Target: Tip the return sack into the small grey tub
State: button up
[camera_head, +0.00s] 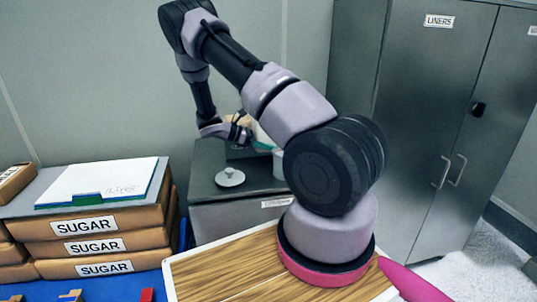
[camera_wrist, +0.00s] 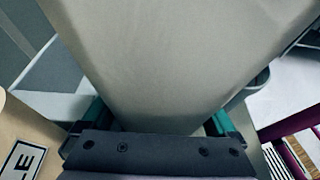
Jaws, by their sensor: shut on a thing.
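My gripper (camera_head: 262,145) is at the far side, above the dark cabinet top. In the wrist view its green-tipped fingers (camera_wrist: 160,120) are shut on a pale grey-beige sack (camera_wrist: 160,55), which fills the middle of that view. In the head view only a pale bit of the sack (camera_head: 262,134) shows; my arm hides the rest. A small grey tub (camera_head: 278,165) stands on the cabinet beside the gripper, partly hidden by my arm. A curved grey rim, likely the tub's (camera_wrist: 256,84), shows right of the sack. I cannot tell whether the sack is tilted over it.
A white round lid (camera_head: 229,178) lies on the cabinet top (camera_head: 210,186), left of the tub. Stacked sugar sacks (camera_head: 100,222) with a white folder (camera_head: 105,182) on top stand at left. A tall grey locker (camera_head: 420,110) stands at right. A wooden board (camera_head: 225,270) is in front.

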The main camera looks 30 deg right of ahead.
jog(key=shift+r, duration=1.85)
jog(key=s+a+r+y, duration=0.2)
jog(key=s+a+r, duration=0.2)
jog(key=s+r, duration=0.2)
jog(key=s, duration=0.2)
jog(key=shift+s+a, duration=0.15)
jog(key=shift+s, duration=0.15)
jog(key=shift+w+a+f+t+y, duration=0.1)
jog(key=shift+w+a+t+y, duration=0.15)
jog(key=shift+a+y, duration=0.45)
jog(key=shift+w+a+t+y, duration=0.1)
jog(key=shift+a+t+y, duration=0.15)
jog(key=shift+a+y, duration=0.45)
jog(key=shift+w+a+f+t+y, duration=0.15)
jog(key=shift+a+f+t+y, duration=0.05)
jog(key=shift+a+y, duration=0.4)
jog(key=shift+w+a+f+t+y, duration=0.2)
jog(key=shift+a+y, duration=0.15)
jog(key=shift+y, duration=0.35)
